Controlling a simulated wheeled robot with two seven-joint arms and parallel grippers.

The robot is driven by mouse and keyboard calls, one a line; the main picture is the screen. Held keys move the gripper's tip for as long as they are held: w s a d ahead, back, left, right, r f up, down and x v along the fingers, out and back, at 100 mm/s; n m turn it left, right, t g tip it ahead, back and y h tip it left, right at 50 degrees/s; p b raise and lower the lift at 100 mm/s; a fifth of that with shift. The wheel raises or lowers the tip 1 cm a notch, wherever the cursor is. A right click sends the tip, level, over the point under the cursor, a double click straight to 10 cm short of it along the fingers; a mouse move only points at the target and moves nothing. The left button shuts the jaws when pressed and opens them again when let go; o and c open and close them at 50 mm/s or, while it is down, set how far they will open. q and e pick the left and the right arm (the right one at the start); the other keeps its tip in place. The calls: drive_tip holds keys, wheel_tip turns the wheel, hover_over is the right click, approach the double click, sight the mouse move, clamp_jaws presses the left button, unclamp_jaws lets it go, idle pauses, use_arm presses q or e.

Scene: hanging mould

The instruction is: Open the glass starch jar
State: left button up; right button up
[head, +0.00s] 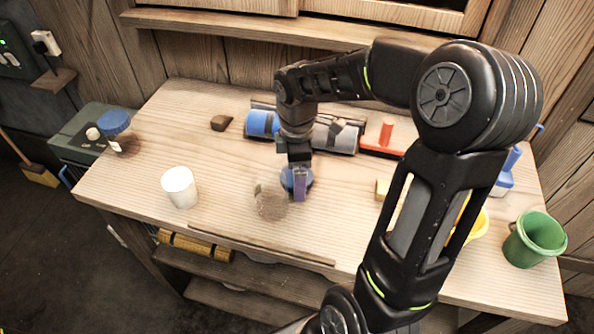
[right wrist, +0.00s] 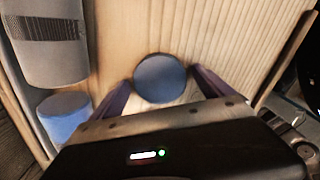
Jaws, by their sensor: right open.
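A glass jar (head: 271,203) with beige, grainy contents stands near the front middle of the workbench, with a round blue lid (head: 288,178) at its top. My right gripper (head: 299,188) is over the lid and hides part of it. In the right wrist view the lid (right wrist: 160,76) lies between the two open purple fingers (right wrist: 162,84). I cannot tell whether the fingers touch it. My left gripper is not in view.
A white cup (head: 180,187) stands left of the jar. Behind the gripper lies a grey roll (head: 336,136) with a blue part (head: 262,123). A red-handled tool (head: 386,132) and a green bucket (head: 535,239) are to the right. The bench's front left is mostly clear.

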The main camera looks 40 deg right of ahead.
wheel_tip(320, 180, up, 12)
drive_tip(key=shift+r, duration=0.2)
idle(0.5)
idle(0.9)
